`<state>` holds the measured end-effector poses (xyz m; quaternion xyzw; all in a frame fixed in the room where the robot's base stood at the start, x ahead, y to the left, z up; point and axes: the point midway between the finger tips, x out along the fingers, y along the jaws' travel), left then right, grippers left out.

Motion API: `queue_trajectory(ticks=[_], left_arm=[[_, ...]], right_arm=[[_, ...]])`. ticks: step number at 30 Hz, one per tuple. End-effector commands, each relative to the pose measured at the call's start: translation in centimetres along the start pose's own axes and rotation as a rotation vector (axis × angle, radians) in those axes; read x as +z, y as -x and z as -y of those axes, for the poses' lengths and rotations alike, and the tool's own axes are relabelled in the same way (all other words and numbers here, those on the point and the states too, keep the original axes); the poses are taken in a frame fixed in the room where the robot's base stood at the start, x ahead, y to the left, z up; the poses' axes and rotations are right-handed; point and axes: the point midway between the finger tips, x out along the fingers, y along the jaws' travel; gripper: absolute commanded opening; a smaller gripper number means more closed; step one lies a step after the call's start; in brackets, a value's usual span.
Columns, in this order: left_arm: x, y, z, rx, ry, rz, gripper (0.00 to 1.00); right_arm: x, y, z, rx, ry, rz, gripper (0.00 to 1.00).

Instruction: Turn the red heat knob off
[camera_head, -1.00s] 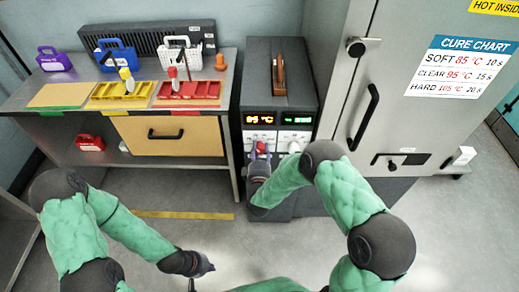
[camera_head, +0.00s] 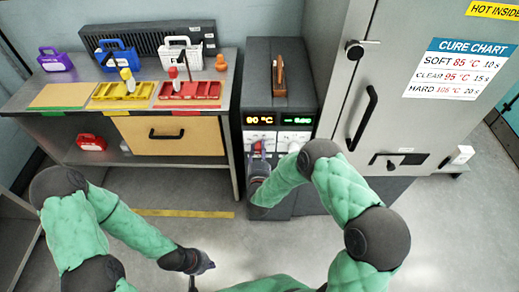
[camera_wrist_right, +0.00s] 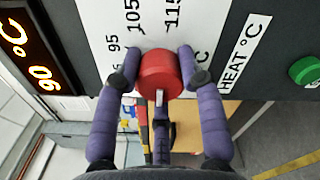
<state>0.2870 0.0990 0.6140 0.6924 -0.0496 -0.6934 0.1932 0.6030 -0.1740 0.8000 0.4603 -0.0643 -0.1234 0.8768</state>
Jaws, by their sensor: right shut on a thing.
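The red heat knob (camera_wrist_right: 160,72) sits on the white dial plate marked "HEAT °C" in the right wrist view. My right gripper (camera_wrist_right: 158,78) has its two purple fingers shut on the knob's sides.
A green knob (camera_wrist_right: 305,71) sits beside the heat dial. A tall grey cabinet (camera_head: 415,110) with a cure chart (camera_head: 460,68) stands to the right. A bench (camera_head: 60,85) with bins and red and yellow trays stands to the left. The floor in front is clear.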

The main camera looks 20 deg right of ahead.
Motion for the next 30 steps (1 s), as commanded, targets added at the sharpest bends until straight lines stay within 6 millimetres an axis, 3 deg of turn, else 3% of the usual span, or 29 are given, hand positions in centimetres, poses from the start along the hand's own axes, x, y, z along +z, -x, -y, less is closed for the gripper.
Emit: queue_trajectory(ticks=[12, 28, 29, 30], left_arm=[[0.01, 0.31, -0.11, 0.0, 0.0, 0.0, 0.0], [0.02, 0.33, -0.12, 0.0, 0.0, 0.0, 0.0], [0.02, 0.33, -0.12, 0.0, 0.0, 0.0, 0.0], [0.02, 0.33, -0.12, 0.0, 0.0, 0.0, 0.0]], right_arm=[[0.07, 0.09, 0.29, -0.008, 0.178, 0.001, 0.07], [0.12, 0.04, 0.23, -0.007, 0.2, 0.003, 0.07], [0.12, 0.04, 0.22, -0.007, 0.2, 0.003, 0.45], [0.12, 0.04, 0.22, -0.007, 0.199, 0.003, 0.56]])
